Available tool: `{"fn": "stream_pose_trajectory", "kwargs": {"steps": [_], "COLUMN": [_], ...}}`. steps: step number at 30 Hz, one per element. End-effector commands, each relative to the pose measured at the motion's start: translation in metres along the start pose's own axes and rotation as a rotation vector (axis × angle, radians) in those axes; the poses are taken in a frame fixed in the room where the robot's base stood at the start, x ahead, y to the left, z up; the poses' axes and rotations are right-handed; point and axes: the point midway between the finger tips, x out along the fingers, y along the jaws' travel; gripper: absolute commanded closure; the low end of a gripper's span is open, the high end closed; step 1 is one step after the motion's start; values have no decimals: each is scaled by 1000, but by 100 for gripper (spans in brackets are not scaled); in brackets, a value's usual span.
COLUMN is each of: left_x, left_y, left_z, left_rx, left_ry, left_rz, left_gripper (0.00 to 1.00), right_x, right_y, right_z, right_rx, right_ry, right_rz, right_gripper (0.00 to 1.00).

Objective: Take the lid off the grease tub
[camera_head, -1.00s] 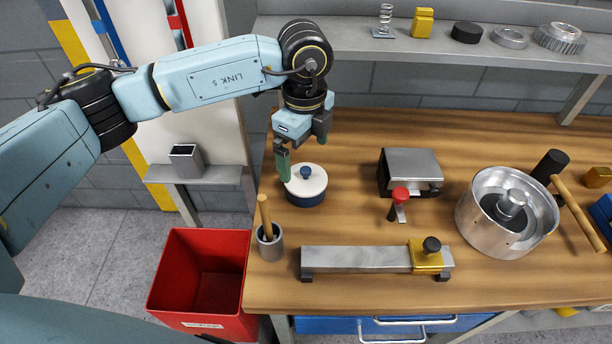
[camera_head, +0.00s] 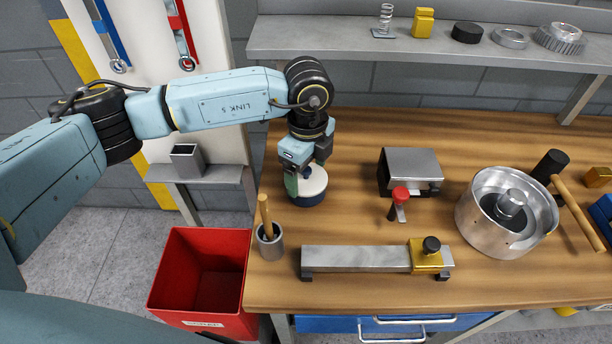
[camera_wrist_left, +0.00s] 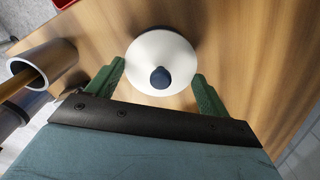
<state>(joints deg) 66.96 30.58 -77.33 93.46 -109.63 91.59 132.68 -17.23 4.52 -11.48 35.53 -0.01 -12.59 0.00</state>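The grease tub (camera_head: 306,199) is a squat dark blue pot on the left part of the wooden bench. Its white lid (camera_head: 317,184) sits on it, with a dark blue knob (camera_wrist_left: 160,78) in the middle. My left gripper (camera_head: 304,180) is right over the tub and points down, hiding part of the lid in the head view. In the left wrist view its two green fingers are open, one on each side of the knob and apart from it. My right gripper is in neither view.
A metal cup (camera_head: 270,245) with a wooden-handled tool stands close in front of the tub. A steel block with a red knob (camera_head: 400,194) is to the right. A steel rail (camera_head: 355,259) lies in front. A red bin (camera_head: 200,285) stands on the floor at left.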

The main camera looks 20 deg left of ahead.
Motion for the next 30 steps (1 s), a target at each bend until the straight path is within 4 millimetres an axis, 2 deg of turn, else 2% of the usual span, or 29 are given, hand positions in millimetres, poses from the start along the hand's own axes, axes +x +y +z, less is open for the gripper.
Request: {"fn": "stream_pose_trajectory", "kwargs": {"steps": [2,11,25,30], "left_x": [0,-7,-91,-126], "left_y": [0,-1,0,0], "left_z": [0,0,0,2], "left_rx": [0,0,6,135], "left_ry": [0,0,0,-1], "left_rz": [0,-2,-3,-3], "left_gripper": [42,42,42,42], "right_x": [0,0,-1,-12], "right_y": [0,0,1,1], "right_z": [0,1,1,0], "right_rx": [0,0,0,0], "right_ry": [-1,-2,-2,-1], "right_rz": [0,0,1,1], "right_gripper": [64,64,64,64]}}
